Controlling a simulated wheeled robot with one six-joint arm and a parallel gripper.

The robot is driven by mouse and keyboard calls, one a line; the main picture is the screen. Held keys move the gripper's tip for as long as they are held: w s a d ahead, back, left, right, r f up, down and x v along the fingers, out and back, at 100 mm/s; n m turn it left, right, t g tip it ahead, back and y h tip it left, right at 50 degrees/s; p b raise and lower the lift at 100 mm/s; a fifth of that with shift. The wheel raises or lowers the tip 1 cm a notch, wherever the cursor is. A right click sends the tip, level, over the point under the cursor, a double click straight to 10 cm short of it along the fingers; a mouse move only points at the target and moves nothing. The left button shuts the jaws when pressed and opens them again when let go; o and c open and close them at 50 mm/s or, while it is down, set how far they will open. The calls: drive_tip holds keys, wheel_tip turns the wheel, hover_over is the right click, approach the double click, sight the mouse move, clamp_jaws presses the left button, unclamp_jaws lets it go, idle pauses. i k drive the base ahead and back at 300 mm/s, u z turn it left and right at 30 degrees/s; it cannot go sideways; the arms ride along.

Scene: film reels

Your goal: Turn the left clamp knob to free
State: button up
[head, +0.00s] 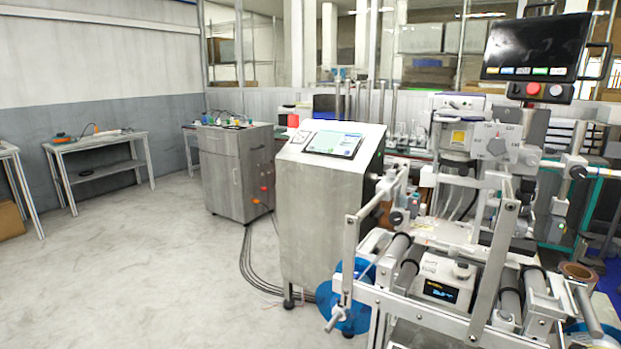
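The film machine (425,310) stands at the lower right, with a metal frame, bars and several rollers. A blue reel (357,318) shows at its left side, partly behind the frame. A brown roll (578,271) sits at its right side. A rotary dial (495,146) with printed labels is on the upper part. Small round knobs and bar ends show on the frame, but I cannot tell which is the left clamp knob or how it is set. My gripper is not in view.
A steel console (325,205) with a tilted screen stands left of the machine. A steel cabinet (235,170) stands behind it, with cables on the floor. A small table (95,142) is at the far left. The grey floor (150,270) at the left is clear.

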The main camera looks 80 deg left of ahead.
sight(391, 173)
drive_tip(key=u, duration=2.65)
drive_tip(key=i, duration=1.8)
drive_tip(key=z, duration=1.1)
